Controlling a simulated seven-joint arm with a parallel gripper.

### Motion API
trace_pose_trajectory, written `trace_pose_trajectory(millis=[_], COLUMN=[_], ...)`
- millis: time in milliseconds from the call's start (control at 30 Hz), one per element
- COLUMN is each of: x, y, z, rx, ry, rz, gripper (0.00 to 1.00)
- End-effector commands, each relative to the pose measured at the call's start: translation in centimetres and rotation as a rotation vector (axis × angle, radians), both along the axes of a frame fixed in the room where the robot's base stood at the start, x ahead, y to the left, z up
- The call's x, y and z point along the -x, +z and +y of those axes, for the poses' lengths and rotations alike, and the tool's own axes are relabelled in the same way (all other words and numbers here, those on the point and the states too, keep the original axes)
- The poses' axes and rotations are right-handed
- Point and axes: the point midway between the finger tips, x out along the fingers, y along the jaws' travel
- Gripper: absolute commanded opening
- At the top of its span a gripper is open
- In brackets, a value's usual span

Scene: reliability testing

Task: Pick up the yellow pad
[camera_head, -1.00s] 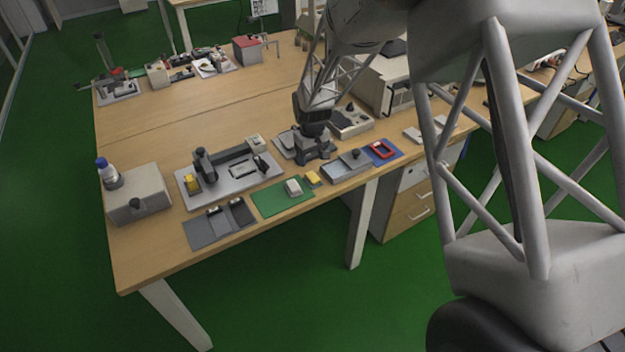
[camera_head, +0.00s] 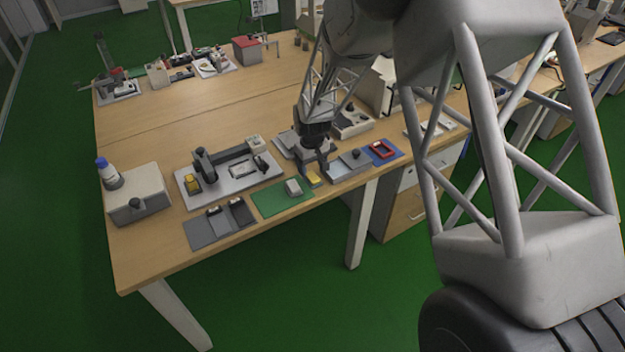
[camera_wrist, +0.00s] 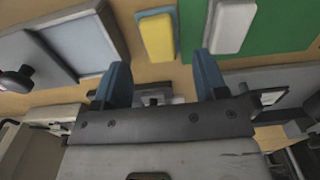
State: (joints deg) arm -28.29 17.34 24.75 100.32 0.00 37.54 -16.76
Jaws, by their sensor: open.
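The yellow pad (camera_head: 312,179) lies at the right edge of the green mat (camera_head: 275,202), beside a light grey block (camera_head: 293,187). In the wrist view the yellow pad (camera_wrist: 157,37) sits on a blue-grey piece, left of the pale block (camera_wrist: 233,25). My gripper (camera_head: 317,172) is just above and behind the pad in the head view. In the wrist view my gripper (camera_wrist: 160,75) is open, its two blue fingers apart and nothing between them. The pad is ahead of the fingertips, roughly in line with the gap. Part of the pad is hidden by a finger in the head view.
A grey tray (camera_head: 345,168) stands right of the pad, with a blue mat and red frame (camera_head: 382,149) further right. A grey tray with compartments (camera_head: 205,235) lies left of the green mat. A grey fixture (camera_head: 225,170) stands behind left. The table's front edge is close.

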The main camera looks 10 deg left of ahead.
Motion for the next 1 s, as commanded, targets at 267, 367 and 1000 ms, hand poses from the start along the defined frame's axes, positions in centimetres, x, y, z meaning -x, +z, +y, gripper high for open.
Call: trace_pose_trajectory(millis=[267,367,1000], x=[0.1,0.1,0.1], y=[-3.1,-3.7,-3.8], z=[0.0,0.0,0.0], rx=[0.001,0.001,0.001], ry=[0.000,0.000,0.000], rz=[0.002,0.002,0.001], gripper=[0.66,0.66,0.58])
